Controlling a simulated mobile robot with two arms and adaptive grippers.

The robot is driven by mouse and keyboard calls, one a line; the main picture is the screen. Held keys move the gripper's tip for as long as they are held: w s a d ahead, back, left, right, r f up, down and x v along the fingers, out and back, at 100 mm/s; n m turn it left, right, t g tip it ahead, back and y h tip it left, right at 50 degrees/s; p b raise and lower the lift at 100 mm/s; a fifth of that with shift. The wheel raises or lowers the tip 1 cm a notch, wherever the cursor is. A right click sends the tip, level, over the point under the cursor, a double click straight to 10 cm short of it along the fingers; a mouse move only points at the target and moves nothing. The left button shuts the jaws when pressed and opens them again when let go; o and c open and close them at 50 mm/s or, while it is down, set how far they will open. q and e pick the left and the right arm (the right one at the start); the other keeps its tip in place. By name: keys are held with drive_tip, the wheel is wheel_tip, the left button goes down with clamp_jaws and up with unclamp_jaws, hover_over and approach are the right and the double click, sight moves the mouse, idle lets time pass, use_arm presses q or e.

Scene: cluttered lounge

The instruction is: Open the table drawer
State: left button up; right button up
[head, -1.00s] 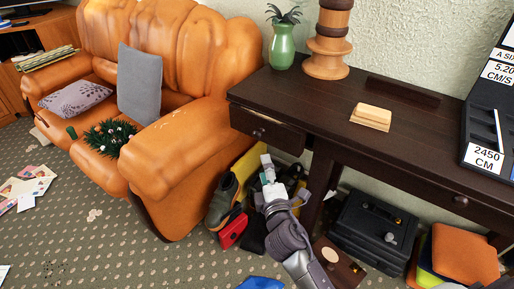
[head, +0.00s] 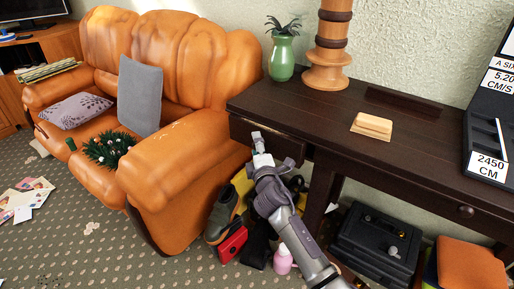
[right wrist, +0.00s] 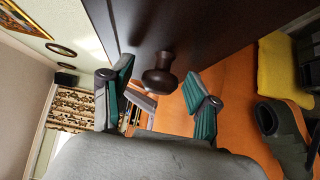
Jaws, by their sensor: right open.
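The dark wooden table (head: 400,160) stands against the wall. Its left drawer (head: 290,149) is at the end by the sofa, its front partly hidden by my right gripper (head: 258,143). I cannot tell from here whether it is fully closed. In the right wrist view the drawer's round dark knob (right wrist: 159,80) shows close up on the drawer front (right wrist: 190,28). My right gripper (right wrist: 160,101) is open, with its green-padded fingers apart on either side of the knob in the picture. No grip on the knob shows. A second knob (head: 466,212) is farther right. My left gripper is out of view.
An orange sofa (head: 185,170) stands close left of the drawer. Shoes (head: 222,216), a red box (head: 233,244), a pink bottle (head: 283,261) and a black case (head: 375,245) crowd the floor under the table. A green vase (head: 282,57) stands on top.

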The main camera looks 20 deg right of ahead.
drive_tip(key=shift+c, duration=0.3)
clamp_jaws()
